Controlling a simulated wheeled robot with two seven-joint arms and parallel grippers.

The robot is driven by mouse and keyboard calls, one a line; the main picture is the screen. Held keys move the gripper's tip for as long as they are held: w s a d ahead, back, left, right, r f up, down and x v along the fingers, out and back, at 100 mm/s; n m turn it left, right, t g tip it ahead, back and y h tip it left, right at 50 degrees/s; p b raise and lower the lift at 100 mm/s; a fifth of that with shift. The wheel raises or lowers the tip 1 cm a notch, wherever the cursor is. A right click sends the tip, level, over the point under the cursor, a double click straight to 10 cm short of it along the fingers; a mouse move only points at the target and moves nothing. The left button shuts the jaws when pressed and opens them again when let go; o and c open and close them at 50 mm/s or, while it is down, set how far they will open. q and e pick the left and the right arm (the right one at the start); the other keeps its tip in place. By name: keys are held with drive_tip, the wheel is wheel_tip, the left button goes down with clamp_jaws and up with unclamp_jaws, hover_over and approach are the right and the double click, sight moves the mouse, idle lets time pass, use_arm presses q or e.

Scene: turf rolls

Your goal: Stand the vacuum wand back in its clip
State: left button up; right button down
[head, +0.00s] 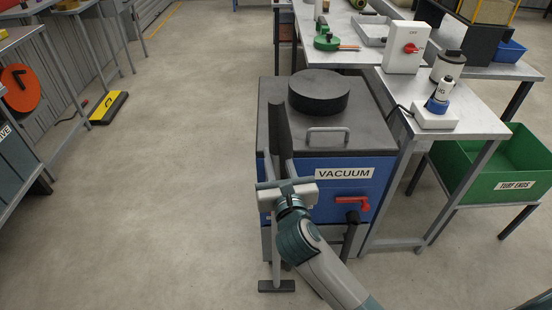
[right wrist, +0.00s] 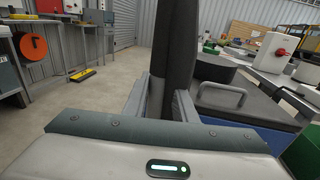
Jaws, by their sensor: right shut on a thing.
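The vacuum wand (head: 278,128) is upright at the left front corner of the blue vacuum (head: 340,190). It has a dark upper part, a thin grey tube and a flat dark foot (head: 276,286) at floor level. My right gripper (head: 278,168) is shut on the wand below its dark upper part. In the right wrist view the wand (right wrist: 174,50) rises between the two fingers (right wrist: 160,103). I cannot make out the clip; the gripper and wand cover that part of the vacuum. Whether the foot touches the floor is unclear. My left gripper is not in view.
The vacuum carries a round black lid (head: 319,92), a handle (head: 328,131) and a red lever (head: 345,203). A bench (head: 475,112) and a green turf-ends bin (head: 510,178) stand to the right.

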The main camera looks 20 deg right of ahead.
drive_tip(key=w+d+f, duration=0.1)
drive_tip(key=w+f, duration=0.2)
drive_tip(key=w, duration=0.2)
drive_tip(key=shift+w+d, duration=0.2)
drive_tip(key=shift+d, duration=0.05)
idle(0.3)
wheel_tip(320, 180, down, 4)
drive_tip(key=shift+w+r, duration=0.1)
drive_tip(key=shift+w, duration=0.05)
idle(0.5)
